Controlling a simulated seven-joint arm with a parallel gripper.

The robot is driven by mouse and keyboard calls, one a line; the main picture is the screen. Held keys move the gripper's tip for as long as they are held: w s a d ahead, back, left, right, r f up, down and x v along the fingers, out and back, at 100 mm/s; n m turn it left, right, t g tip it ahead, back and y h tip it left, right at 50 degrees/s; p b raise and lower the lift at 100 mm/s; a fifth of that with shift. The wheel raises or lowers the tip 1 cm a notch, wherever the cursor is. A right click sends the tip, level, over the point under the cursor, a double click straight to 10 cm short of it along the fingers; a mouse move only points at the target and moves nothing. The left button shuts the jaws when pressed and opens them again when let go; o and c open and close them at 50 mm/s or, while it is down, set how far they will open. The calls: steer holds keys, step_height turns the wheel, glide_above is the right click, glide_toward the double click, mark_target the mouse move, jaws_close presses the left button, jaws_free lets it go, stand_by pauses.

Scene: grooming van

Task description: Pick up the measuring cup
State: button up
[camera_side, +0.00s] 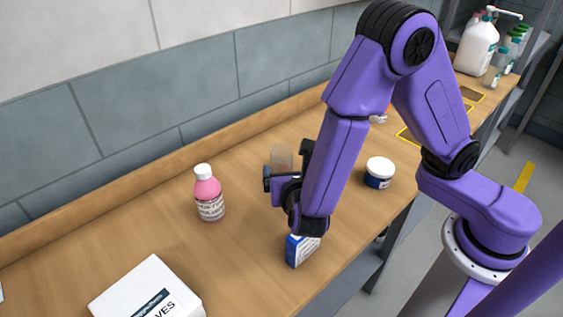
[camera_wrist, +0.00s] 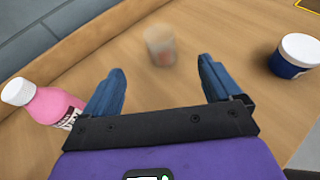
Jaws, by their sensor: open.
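The measuring cup (camera_wrist: 160,46) is a small clear, see-through cup standing upright on the wooden bench. In the wrist view it is blurred and sits ahead of and between my fingers, with a reddish patch in its lower part. In the side view the cup (camera_side: 281,156) stands just behind my gripper, and its lower part is hidden by it. My gripper (camera_wrist: 163,85) is open and empty, its two blue fingers spread apart. In the side view my gripper (camera_side: 272,180) is low over the bench, partly hidden by my arm.
A pink bottle (camera_side: 208,195) stands left of the gripper. A white-lidded blue jar (camera_side: 379,174) stands to the right. A blue-and-white box (camera_side: 301,249) is near the front edge, below my wrist. A white gloves box (camera_side: 150,292) lies front left. A low wooden ledge (camera_side: 120,204) runs along the wall.

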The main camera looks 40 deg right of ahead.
glide_toward(280, 150)
steer(key=x, duration=0.3)
steer(key=shift+d+r, duration=0.2)
steer(key=shift+d, duration=0.1)
steer(key=shift+x, duration=2.7)
steer(key=shift+a+f, duration=0.2)
steer(key=c, duration=1)
